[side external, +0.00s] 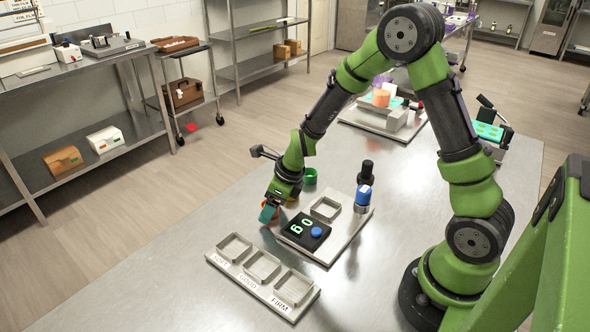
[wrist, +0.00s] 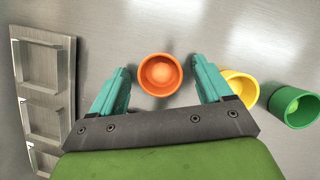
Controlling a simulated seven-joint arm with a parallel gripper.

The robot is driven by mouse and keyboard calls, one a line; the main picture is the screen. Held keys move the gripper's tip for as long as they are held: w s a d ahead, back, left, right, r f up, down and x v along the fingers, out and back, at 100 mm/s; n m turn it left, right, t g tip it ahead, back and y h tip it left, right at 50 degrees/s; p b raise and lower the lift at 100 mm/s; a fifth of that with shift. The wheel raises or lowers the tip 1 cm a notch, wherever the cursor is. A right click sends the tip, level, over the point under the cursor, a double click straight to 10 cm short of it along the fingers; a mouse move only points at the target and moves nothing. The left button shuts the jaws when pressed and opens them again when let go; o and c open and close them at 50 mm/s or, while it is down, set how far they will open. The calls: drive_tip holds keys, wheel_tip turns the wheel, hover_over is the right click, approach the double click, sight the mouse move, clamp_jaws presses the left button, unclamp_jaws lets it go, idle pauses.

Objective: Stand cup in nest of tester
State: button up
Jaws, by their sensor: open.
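Three cups stand on the steel table. The orange cup (wrist: 160,74), with an orange filling inside, shows upright between the teal fingertips of my gripper (wrist: 159,66) in the wrist view. Gaps show on both sides of it, so nothing is gripped. The yellow cup (wrist: 241,90) is just right of the right finger, partly hidden by it. The green cup (wrist: 293,106) is farther right. In the side view my gripper (side external: 270,212) is low over the table, left of the tester (side external: 335,246). The tester's square nest (side external: 325,209) is empty.
A three-pocket tray (side external: 262,280) marked soft, good and firm lies in front, its pockets empty. The tester carries a numeric display (side external: 304,232) with a blue button and an upright blue-and-black post (side external: 364,194). Another machine (side external: 385,118) stands farther back.

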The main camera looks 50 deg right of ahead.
drive_tip(key=c, duration=1.1)
drive_tip(key=shift+r, duration=0.1)
wheel_tip(320, 180, up, 10)
